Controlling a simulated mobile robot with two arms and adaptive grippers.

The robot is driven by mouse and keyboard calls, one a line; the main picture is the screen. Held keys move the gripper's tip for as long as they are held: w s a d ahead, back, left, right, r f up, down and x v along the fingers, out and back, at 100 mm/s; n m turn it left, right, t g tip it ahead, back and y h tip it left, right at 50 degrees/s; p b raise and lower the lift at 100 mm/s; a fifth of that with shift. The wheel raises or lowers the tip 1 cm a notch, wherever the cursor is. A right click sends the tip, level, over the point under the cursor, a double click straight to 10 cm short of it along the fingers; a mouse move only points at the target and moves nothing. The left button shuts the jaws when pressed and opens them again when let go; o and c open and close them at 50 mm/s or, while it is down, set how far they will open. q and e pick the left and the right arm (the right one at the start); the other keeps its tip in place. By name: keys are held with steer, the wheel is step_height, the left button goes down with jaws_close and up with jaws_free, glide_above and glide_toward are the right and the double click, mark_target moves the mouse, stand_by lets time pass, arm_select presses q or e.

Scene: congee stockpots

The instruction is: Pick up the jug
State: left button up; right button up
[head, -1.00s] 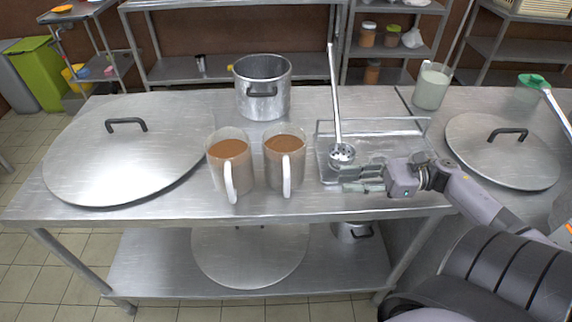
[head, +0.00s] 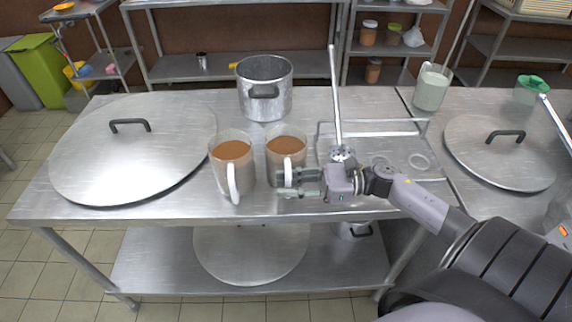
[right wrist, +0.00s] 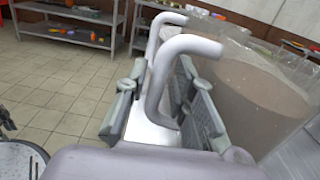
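Two clear jugs of brown liquid with pale handles stand side by side at the table's front: a left jug (head: 232,165) and a right jug (head: 286,148). My right gripper (head: 283,183) is at the right jug's handle, reaching in from the right. In the right wrist view the right gripper (right wrist: 160,90) is open, with one finger on each side of the near handle (right wrist: 165,75). I see gaps between the fingers and the handle. The other jug's handle shows behind it. My left gripper is not in view.
A metal pot (head: 264,100) stands behind the jugs. A large lid (head: 90,165) lies at left. A long-handled ladle (head: 334,90) leans by a wire-railed tray (head: 400,150) at right. Another lid (head: 490,160) and a pale-filled jug (head: 430,92) are farther right.

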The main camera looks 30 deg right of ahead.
steer(key=shift+a, duration=0.1)
jaws_close()
stand_by(0.8)
